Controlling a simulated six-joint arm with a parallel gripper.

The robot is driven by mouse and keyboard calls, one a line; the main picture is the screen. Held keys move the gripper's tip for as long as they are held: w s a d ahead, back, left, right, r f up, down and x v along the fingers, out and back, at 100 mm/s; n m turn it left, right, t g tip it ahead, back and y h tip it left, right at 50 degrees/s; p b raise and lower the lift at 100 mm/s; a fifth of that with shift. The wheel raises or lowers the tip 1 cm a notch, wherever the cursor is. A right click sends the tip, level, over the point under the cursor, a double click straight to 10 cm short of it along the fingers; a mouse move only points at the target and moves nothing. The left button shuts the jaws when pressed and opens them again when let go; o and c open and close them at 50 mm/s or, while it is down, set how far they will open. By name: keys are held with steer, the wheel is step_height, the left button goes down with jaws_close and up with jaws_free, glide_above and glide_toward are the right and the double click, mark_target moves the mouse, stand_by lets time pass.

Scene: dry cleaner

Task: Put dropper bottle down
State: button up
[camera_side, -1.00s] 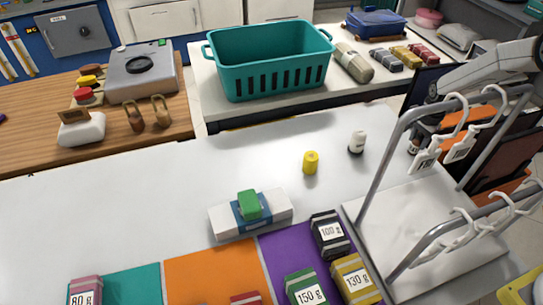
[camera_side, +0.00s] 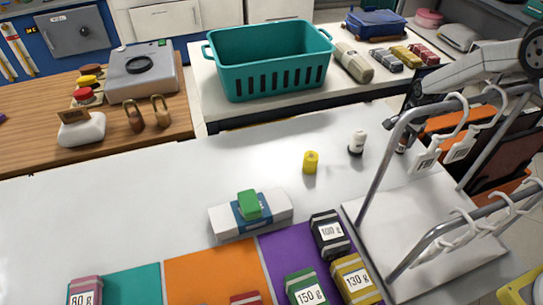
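A small white bottle with a dark band at its base (camera_side: 357,141) stands upright on the white table, right of a yellow cylinder (camera_side: 310,162). A second small dark-and-white object, perhaps a bottle (camera_side: 401,147), shows at the table's right side, partly hidden by the rack's post. I cannot tell which is the dropper bottle. My gripper (camera_side: 394,121) is just above and left of the second object, mostly behind the rack. Its fingers are too small and covered to tell open from shut, or whether it touches that object.
A grey metal rack (camera_side: 377,180) with white hangers and tags stands in front of my arm. A teal basket (camera_side: 270,65) is on the counter behind. A white box with a green block (camera_side: 250,213) and several labelled weights sit nearer. The table's left is clear.

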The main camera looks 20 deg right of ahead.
steer(key=o, duration=0.4)
steer(key=shift+o, duration=0.2)
steer(key=shift+r, duration=0.1)
step_height(320, 180, up, 7)
steer(key=shift+f, duration=0.2)
steer(key=shift+r, duration=0.55)
